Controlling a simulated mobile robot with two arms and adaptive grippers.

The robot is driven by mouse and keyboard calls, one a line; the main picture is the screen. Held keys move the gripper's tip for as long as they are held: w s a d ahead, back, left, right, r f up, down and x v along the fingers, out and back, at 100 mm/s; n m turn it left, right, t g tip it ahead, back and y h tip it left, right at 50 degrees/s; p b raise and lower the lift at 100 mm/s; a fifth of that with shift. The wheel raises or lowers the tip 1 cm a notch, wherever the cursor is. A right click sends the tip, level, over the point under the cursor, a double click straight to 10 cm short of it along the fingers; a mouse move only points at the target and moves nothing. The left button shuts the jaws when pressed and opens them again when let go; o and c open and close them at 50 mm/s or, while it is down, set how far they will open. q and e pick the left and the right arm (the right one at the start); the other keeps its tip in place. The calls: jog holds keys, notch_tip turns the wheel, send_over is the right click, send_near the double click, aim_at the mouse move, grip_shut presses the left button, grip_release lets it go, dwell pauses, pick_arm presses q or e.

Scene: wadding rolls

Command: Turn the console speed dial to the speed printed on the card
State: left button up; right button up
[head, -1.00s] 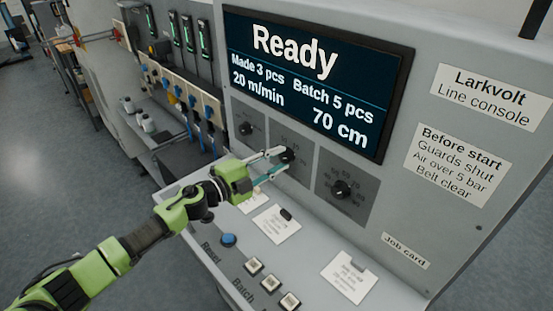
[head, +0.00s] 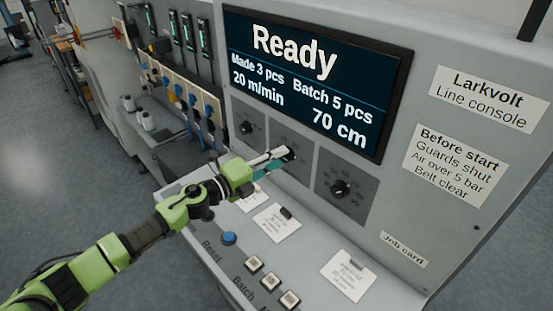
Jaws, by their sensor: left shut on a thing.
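The grey line console (head: 455,215) fills the right of the head view. Its screen (head: 310,75) reads Ready, Made 3 pcs, Batch 5 pcs, 20 m/min and 70 cm. Three black dials sit in a row under the screen: a left dial (head: 246,127), a middle one hidden by my gripper, and a right dial (head: 340,188). My left gripper (head: 286,156) is shut on the middle dial. My right gripper is not in view.
Another card (head: 277,222) lies on the ledge below the dials. Open floor (head: 60,170) lies left of the console.

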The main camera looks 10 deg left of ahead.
pick_arm(q)
jog(key=o, duration=1.1)
jog(key=v, duration=1.2)
